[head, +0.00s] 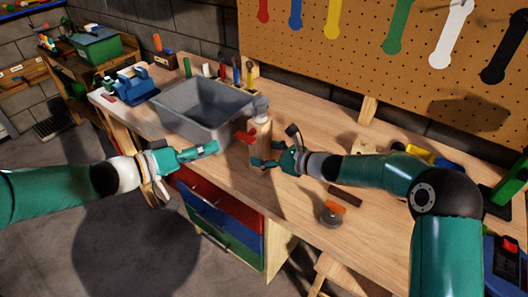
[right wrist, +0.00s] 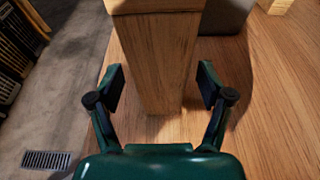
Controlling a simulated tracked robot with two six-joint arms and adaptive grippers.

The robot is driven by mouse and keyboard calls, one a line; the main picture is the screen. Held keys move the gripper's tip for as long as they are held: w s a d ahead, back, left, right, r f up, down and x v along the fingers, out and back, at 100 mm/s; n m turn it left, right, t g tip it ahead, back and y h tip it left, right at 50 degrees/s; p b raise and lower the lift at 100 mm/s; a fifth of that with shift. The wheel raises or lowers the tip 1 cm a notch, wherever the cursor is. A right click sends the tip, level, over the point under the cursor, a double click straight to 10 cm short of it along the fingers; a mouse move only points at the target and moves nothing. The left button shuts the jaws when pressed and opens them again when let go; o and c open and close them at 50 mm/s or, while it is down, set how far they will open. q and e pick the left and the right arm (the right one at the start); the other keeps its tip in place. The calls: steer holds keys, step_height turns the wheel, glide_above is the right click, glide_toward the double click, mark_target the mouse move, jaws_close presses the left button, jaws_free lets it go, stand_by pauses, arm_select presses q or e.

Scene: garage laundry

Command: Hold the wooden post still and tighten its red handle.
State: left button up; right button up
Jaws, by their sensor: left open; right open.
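The wooden post (head: 262,130) stands upright on the workbench, just right of the grey bin. My right gripper (head: 264,163) is open low at the post. In the right wrist view the post (right wrist: 160,62) stands between the two open fingers (right wrist: 160,84), with a visible gap on each side; the red handle is not seen there. My left gripper (head: 208,149) is open and empty in front of the bin, left of the handle and apart from it.
The grey bin (head: 182,123) stands behind my left gripper. A round metal part with an orange handle (head: 331,214) and a dark block (head: 345,195) lie on the bench (head: 290,225) at front right. Colored drawers (head: 225,208) are below. A pegboard (head: 370,60) hangs behind.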

steer(key=shift+x, duration=1.1)
